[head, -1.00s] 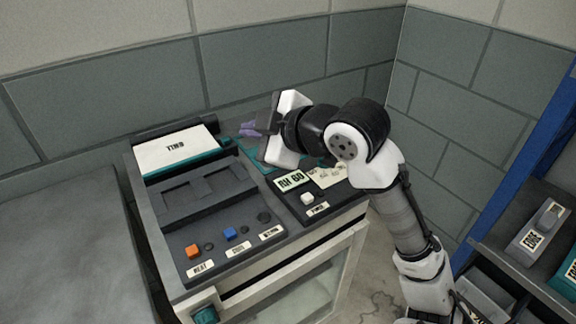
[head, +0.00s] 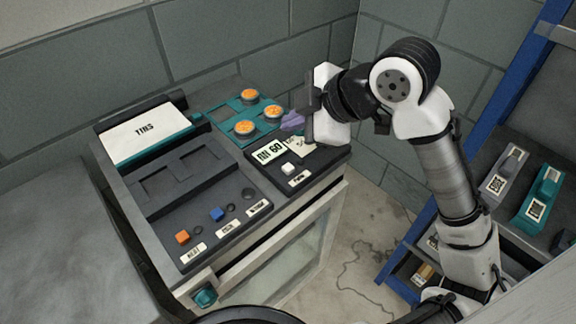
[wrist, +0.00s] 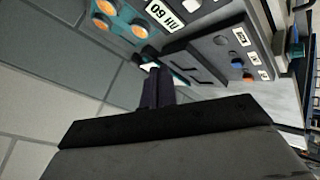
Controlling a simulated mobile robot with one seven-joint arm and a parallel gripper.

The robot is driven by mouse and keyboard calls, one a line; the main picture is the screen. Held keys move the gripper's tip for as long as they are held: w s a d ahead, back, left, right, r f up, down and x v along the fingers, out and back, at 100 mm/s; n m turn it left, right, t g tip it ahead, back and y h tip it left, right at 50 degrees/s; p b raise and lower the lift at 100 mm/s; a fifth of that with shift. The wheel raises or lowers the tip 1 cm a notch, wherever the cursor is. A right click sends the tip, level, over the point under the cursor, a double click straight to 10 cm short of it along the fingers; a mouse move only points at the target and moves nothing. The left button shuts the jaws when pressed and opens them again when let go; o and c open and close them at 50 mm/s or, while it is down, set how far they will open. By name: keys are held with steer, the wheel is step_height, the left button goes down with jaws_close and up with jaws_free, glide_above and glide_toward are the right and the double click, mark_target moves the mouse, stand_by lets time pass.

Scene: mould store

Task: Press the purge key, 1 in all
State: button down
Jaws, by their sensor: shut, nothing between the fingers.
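The white key (head: 288,168) stands on the dark right-hand panel of the machine, with a small label (head: 299,178) in front of it that seems to read PURGE. My gripper (head: 291,121) is shut and empty, its purple fingers above the back of that panel, beyond the white key and apart from it. In the wrist view the shut fingers (wrist: 158,86) point toward the machine.
An orange key (head: 182,237) and a blue key (head: 217,214) sit on the front panel. A display reading RH 60 (head: 268,152) is behind the white key. Orange-topped round pieces (head: 245,127) stand on a teal plate. A blue-framed rack (head: 497,105) is at right.

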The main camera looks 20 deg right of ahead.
step_height(320, 180, down, 8)
steer(key=b, duration=0.6)
steer(key=shift+f, duration=0.15)
steer(key=shift+f, duration=0.1)
stand_by(1.5)
steer(key=shift+f+b, duration=0.3)
steer(key=shift+b, duration=0.2)
steer(key=shift+f+b, duration=0.4)
steer(key=shift+f, duration=0.05)
stand_by(0.4)
steer(key=shift+r, duration=0.15)
steer(key=shift+r+p, duration=0.65)
steer(key=shift+r, duration=0.1)
step_height(320, 180, up, 5)
steer(key=p, duration=0.3)
steer(key=shift+p, duration=0.4)
